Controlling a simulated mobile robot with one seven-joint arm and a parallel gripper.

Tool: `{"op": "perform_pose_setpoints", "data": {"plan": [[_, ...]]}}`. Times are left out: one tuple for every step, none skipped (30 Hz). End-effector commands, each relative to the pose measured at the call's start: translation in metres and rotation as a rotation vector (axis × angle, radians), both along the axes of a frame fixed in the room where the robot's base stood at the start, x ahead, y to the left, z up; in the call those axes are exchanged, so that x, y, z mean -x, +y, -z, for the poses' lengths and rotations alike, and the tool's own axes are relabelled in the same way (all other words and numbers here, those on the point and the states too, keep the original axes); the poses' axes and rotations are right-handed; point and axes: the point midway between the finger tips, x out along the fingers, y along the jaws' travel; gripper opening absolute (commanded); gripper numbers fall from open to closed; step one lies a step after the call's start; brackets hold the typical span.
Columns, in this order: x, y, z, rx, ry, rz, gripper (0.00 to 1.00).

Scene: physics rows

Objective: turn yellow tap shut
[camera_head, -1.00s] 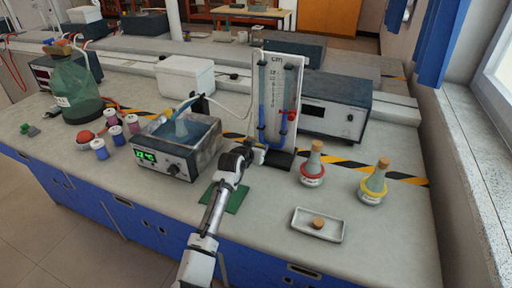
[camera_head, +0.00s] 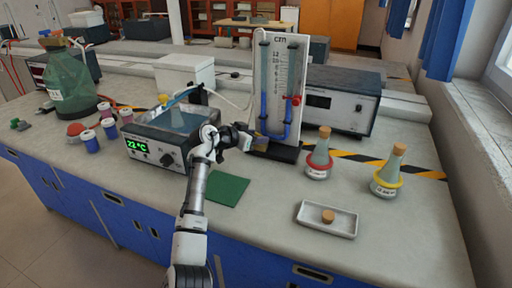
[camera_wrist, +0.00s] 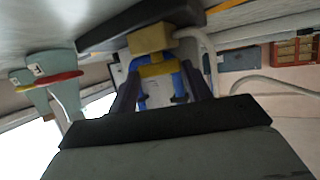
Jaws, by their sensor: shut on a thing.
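The manometer board (camera_head: 281,75) stands upright on a dark base (camera_head: 284,153), with blue liquid in its U-tube and a red tap (camera_head: 292,100) on its right side. My gripper (camera_head: 257,138) is at the board's lower left, just above the base. In the wrist view, the yellow tap (camera_wrist: 158,70) lies between my two dark fingers, which are shut on it. A paler yellowish block (camera_wrist: 150,38) shows beyond it. In the head view, my gripper mostly hides the tap, and its exact angle cannot be read.
A heating bath (camera_head: 150,143) reading 22 °C stands left of my arm. A red-collared flask (camera_head: 319,155), a yellow-collared flask (camera_head: 388,172) and a tray (camera_head: 314,224) with a cork are to the right. A green mat (camera_head: 228,189) lies in front on the bench.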

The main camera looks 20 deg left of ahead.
Motion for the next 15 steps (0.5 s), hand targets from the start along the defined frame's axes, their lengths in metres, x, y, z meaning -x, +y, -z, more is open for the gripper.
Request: {"op": "perform_pose_setpoints", "data": {"plan": [[-0.0014,0.0000,0.0051,0.002,0.001,0.032,0.26],[-0.0017,0.0005,0.0051,0.002,0.002,0.050,0.26],[-0.0018,0.0010,0.0047,0.003,0.002,0.074,0.26],[-0.0021,0.0011,0.0040,0.002,0.002,0.092,0.26],[-0.0023,0.0016,0.0038,0.003,0.002,0.109,0.26],[-0.0023,0.0021,0.0036,0.003,0.003,0.130,0.26],[-0.0026,0.0023,0.0027,0.002,0.002,0.145,0.26],[-0.0027,0.0022,0.0030,0.002,0.003,0.159,0.26],[-0.0028,0.0029,0.0025,0.002,0.002,0.175,0.26],[-0.0027,0.0031,0.0023,0.002,0.003,0.187,0.26],[-0.0031,0.0032,0.0019,0.002,0.003,0.197,0.26],[-0.0031,0.0033,0.0021,0.002,0.003,0.209,0.26],[-0.0031,0.0034,0.0018,0.002,0.003,0.216,0.26],[-0.0032,0.0038,0.0018,0.002,0.003,0.223,0.26],[-0.0033,0.0041,0.0017,0.001,0.004,0.229,0.26]]}}
